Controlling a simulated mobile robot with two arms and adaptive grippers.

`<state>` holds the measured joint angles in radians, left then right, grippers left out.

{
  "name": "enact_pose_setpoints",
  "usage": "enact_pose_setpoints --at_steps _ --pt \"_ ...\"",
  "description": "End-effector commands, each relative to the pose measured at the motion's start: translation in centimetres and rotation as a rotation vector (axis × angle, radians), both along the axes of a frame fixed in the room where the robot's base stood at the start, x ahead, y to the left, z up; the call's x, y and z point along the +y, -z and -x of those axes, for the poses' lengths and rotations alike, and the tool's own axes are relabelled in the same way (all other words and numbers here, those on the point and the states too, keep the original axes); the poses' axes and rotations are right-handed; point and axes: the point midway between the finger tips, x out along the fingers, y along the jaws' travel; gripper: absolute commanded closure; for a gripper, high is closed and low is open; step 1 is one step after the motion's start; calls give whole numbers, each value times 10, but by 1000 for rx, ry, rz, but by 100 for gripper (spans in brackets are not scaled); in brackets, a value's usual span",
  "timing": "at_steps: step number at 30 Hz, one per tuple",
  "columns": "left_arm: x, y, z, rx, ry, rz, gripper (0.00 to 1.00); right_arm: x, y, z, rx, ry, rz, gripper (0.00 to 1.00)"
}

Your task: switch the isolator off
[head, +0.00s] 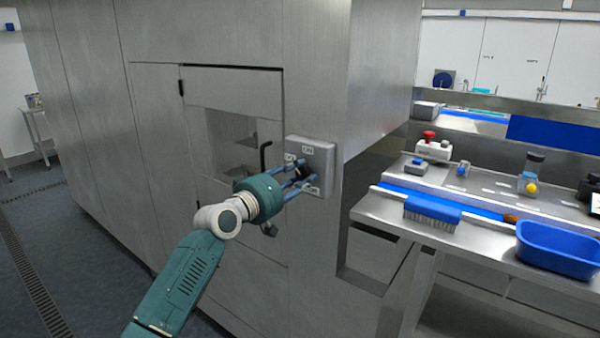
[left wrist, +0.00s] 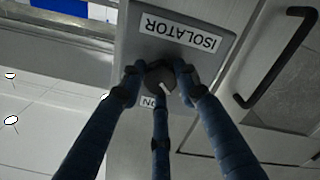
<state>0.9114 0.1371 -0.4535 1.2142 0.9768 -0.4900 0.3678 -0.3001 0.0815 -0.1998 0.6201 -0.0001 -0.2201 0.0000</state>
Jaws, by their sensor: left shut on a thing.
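The isolator (head: 325,160) is a grey box on the steel cabinet wall, with small pale labels. In the left wrist view the isolator (left wrist: 135,45) appears upside down, with an ISOLATOR label and an ON label. Its dark round knob (left wrist: 158,84) carries a white mark, which points towards the ON label's side. My left gripper (head: 299,174) has its blue fingers around this knob and is shut on it; it also shows in the left wrist view (left wrist: 160,72). The fingers hide part of the knob and of the labels. My right gripper is not in view.
A black door handle (head: 264,158) stands out left of the isolator, close to my gripper. To the right, a steel bench (head: 385,208) holds a blue brush (head: 432,213), a blue tub (head: 558,250) and a red-button box (head: 432,148). The floor at left is clear.

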Motion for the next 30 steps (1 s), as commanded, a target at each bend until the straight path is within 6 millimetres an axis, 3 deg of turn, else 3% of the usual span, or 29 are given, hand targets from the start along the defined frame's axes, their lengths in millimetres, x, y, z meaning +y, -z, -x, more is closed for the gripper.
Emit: enact_pose_setpoints --at_steps 1,15,30 --pt "4 -13 -2 9 -8 48 95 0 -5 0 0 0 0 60" --pt "5 -11 -3 190 -8 297 95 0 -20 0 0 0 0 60" --pt "6 -10 -3 233 -9 356 95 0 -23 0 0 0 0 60"
